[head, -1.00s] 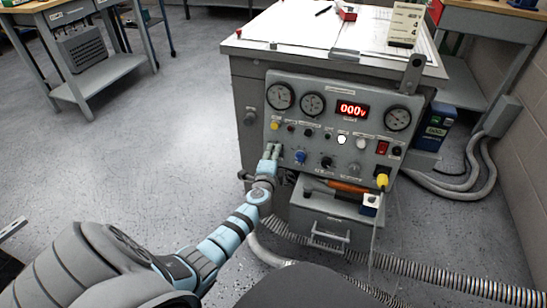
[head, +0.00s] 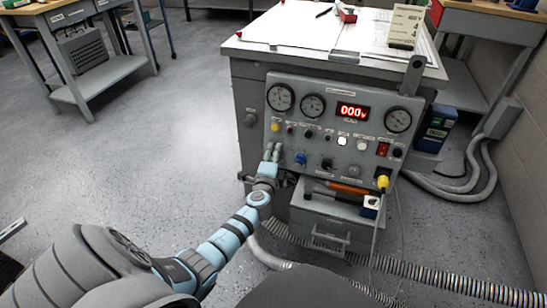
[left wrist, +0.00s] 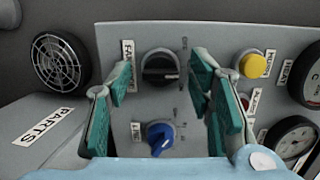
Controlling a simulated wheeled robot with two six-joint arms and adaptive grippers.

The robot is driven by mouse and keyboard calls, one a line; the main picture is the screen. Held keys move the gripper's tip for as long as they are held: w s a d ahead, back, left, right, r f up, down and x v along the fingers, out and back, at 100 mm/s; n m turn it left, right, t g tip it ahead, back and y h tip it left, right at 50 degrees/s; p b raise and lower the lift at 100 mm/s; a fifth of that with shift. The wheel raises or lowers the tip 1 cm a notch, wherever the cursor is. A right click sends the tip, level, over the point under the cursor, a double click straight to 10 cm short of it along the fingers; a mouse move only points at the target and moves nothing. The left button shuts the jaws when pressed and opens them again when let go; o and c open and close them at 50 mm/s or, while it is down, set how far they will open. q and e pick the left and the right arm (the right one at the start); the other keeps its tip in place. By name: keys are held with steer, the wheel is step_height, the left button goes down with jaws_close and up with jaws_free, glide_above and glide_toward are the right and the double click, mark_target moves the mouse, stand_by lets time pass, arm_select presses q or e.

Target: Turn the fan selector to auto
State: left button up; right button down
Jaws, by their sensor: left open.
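The control panel (head: 340,105) stands upright on the front of the grey cabinet. In the left wrist view a black knob (left wrist: 160,68) with a "FAN" label (left wrist: 122,78) beside it sits between my fingers. The label's second word is too blurred to read. My left gripper (head: 270,150) is open at the panel's lower left and hides this knob in the head view. In the left wrist view its teal fingers (left wrist: 165,85) stand on both sides of the black knob; I cannot tell whether they touch it. My right gripper is not in view.
A blue knob (left wrist: 158,137) is close to the fingers, and a yellow button (left wrist: 252,65) is to their right. Gauges (head: 312,105) and a lit display (head: 352,111) are higher on the panel. A drawer (head: 322,230) and ribbed hose (head: 440,277) lie below.

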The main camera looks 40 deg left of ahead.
arm_select(q)
steer(key=v, duration=1.2)
